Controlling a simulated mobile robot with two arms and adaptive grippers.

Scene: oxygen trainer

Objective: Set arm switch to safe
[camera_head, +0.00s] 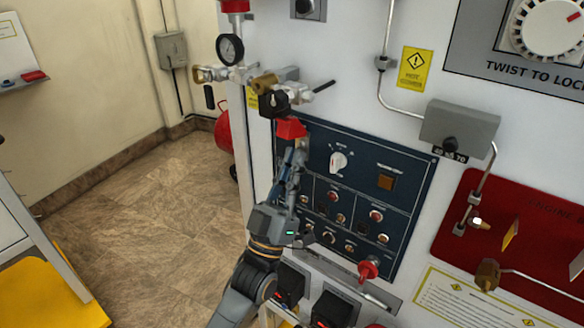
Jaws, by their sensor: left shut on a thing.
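My left gripper (297,155) reaches up from the bottom in front of the left edge of a dark blue control panel (408,212). Its fingers are shut at a red part (291,128), at the panel's upper left corner. The fingers hide much of what they hold, and I cannot tell whether it is the arm switch. The panel has a white knob (338,160), an amber square button (386,181) and several small toggles and red buttons in lower boxes. Its labels are too small to read. My right gripper is not in view.
Above the gripper are a brass valve (264,84) and a pressure gauge (230,49). A red knob (369,269) sticks out below the panel. A grey box (459,128) with pipes is at the right. The floor (140,215) at the left is clear.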

